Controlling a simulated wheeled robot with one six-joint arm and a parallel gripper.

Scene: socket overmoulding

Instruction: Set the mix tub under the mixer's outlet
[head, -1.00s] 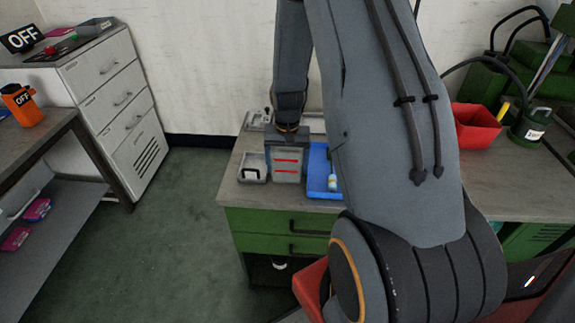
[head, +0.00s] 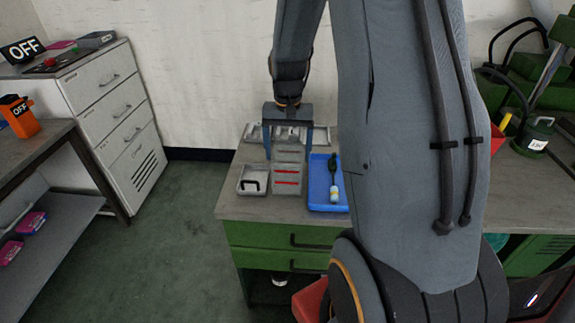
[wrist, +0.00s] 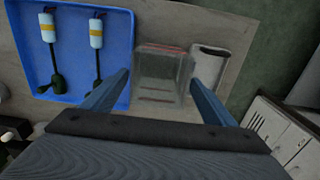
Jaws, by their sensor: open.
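A clear grey tub with red lines (head: 287,178), which I take for the mix tub, stands upright on the workbench between a small grey tray and a blue tray. It also shows in the wrist view (wrist: 163,75). My gripper (head: 288,156) is open above and behind the tub in the head view, its two fingers apart and nothing held. In the wrist view the fingers (wrist: 159,82) show on either side of the tub; I cannot tell whether they touch it. I cannot make out the mixer's outlet for sure; my arm hides part of the bench.
Green equipment (head: 535,134) and a partly hidden red bin (head: 496,139) stand at right. A white drawer cabinet (head: 115,110) stands left, across clear floor.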

